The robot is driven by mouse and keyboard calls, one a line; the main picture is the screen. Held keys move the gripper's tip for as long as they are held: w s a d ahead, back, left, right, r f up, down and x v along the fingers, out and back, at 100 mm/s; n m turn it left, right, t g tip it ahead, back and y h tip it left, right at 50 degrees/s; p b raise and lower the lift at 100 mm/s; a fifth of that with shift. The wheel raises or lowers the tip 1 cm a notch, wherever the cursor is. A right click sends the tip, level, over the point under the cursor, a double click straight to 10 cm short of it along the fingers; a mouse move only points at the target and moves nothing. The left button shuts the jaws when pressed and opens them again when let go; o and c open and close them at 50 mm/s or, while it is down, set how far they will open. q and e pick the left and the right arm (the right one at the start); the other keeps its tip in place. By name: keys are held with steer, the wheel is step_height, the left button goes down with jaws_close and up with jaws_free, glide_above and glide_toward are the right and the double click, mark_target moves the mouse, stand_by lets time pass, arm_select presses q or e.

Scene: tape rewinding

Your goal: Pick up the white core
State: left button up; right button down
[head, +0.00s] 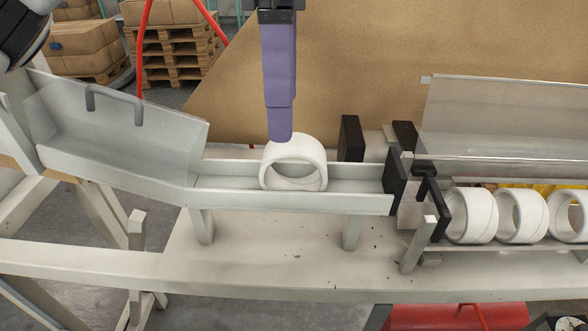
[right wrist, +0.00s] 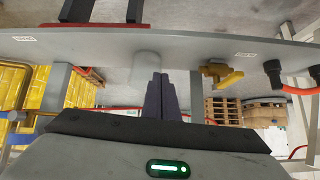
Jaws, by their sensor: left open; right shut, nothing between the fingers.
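A white core (head: 308,150), a hollow ring, lies on its side in the grey metal trough (head: 350,200), left of the trough's black end stop. My left gripper (head: 281,136) points down from the top of the head view. Its purple fingers line up edge-on, and the tip overlaps the top rim of the core in the picture. I cannot tell whether it touches the core. The left gripper is open and holds nothing. My right gripper (right wrist: 164,78) shows in the right wrist view, its purple fingers together and empty, away from the core.
Several more white cores (head: 470,214) stand in a row at the right. A sloped chute (head: 130,145) with a handle joins the trough at the left. Black blocks (head: 351,138) and a clear cover (head: 500,110) stand at the right. Boxes on pallets (head: 180,50) are behind.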

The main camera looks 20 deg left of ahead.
arm_select(q)
steer(key=shift+w+d+f, duration=0.1)
steer(key=shift+w+f, duration=0.15)
steer(key=shift+f, duration=1.05)
steer(key=shift+w+d+f, duration=0.1)
steer(key=shift+w+f, duration=0.1)
steer(key=shift+f, duration=1.05)
